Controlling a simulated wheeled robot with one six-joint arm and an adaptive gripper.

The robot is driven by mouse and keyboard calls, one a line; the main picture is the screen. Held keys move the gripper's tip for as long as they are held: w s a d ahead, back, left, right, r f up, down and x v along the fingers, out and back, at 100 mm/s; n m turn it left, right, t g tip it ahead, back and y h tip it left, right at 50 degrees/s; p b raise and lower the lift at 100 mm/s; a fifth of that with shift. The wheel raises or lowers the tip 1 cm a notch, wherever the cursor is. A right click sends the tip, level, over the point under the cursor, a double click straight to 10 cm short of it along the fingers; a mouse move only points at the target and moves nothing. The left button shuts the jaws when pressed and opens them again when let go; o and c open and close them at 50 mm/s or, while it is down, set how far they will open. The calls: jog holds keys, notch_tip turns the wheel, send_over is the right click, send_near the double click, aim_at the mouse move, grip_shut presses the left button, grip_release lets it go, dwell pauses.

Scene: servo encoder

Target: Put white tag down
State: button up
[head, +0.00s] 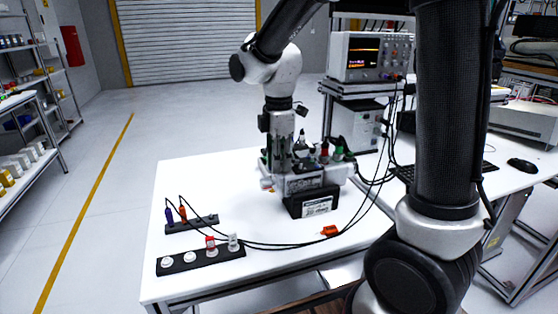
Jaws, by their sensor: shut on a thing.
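My gripper (277,170) points down over the white table, beside the servo device (305,184). Its fingers are shut on a small pale piece, which I take to be the white tag (266,184). The piece shows only at the device's left edge, and its details are too small to tell. I cannot tell whether it touches the device or the table. A black rack (178,268) at the table's front left holds a red-topped piece (210,246), a whitish upright piece (233,242) and low white discs (190,257).
Black cables loop across the table. A small orange item (329,231) lies near the front edge. An oscilloscope (370,57) stands behind. The table's back left is clear.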

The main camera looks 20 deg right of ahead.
jog(key=shift+f, duration=0.2)
jog(key=o, duration=0.7)
jog(key=shift+o, duration=0.2)
notch_tip(320, 180, up, 12)
jog(key=s+d+f+m+t, duration=0.2)
jog(key=s+d+m+t, duration=0.2)
jog(key=s+d+m, duration=1.1)
jog(key=s+m, duration=0.3)
jog(key=s, duration=0.1)
